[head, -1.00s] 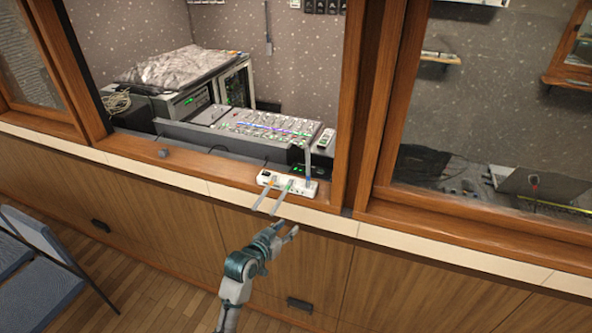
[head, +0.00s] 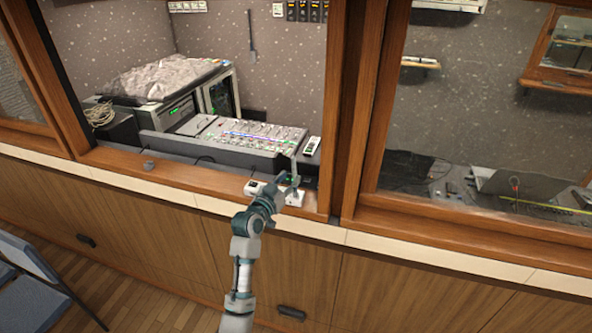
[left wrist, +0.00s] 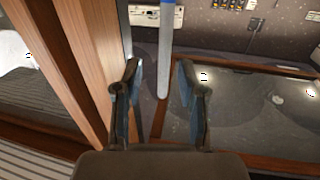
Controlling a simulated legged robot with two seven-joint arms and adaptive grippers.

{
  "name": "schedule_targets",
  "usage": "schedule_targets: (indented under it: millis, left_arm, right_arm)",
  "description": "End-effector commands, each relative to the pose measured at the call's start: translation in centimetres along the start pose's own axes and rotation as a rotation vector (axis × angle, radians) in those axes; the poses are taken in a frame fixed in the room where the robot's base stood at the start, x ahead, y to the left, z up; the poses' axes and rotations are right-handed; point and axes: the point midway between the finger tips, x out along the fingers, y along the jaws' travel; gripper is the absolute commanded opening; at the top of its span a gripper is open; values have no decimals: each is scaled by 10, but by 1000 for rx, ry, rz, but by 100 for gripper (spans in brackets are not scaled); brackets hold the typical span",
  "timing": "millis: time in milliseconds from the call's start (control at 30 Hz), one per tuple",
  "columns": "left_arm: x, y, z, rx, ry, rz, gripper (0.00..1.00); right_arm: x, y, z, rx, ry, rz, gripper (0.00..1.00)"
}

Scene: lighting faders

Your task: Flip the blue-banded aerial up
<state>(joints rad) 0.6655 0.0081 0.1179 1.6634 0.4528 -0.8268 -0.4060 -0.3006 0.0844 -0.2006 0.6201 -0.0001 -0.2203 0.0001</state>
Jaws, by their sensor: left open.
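The white device (head: 297,199) sits on the wooden sill, partly hidden behind my left gripper. A thin grey aerial (head: 294,164) rises from its right end, looking roughly upright in the head view. In the left wrist view this aerial (left wrist: 165,62) has a blue band near its base at the top edge, and its free end lies between the fingers. My left gripper (head: 289,181) is open in front of the device; its fingers also show in the left wrist view (left wrist: 158,82), one on each side of the aerial, with gaps. My right gripper is out of view.
A wooden window post (head: 340,120) stands just right of the device. A mixing desk (head: 235,137) lies behind it, with a white remote (head: 312,145) at its right end. A small grey block (head: 149,165) sits on the sill further left. A blue chair (head: 35,285) is at lower left.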

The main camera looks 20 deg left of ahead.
Motion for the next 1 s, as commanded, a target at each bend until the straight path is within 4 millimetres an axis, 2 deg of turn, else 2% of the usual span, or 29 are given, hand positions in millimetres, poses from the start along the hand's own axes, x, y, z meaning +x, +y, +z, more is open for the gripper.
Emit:
schedule_targets:
  millis: [100, 300, 667, 733, 833, 867, 1000]
  left_arm:
    - [24, 0, -2, -2, -1, 1, 40]
    - [45, -1, -1, -1, 0, -1, 40]
    - [51, 0, 0, 1, 0, -1, 40]
    - [51, 0, 0, 1, 0, -1, 28]
    - [51, 0, 0, 1, 0, -1, 3]
    - [51, 0, 0, 1, 0, -1, 0]
    - [51, 0, 0, 1, 0, 0, 0]
  right_arm:
    - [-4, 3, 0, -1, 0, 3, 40]
    - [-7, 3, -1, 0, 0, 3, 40]
    - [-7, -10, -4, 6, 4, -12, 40]
    - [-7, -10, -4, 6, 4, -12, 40]
    - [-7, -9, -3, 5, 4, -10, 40]
    - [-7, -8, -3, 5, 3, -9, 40]
    - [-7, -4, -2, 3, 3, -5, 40]
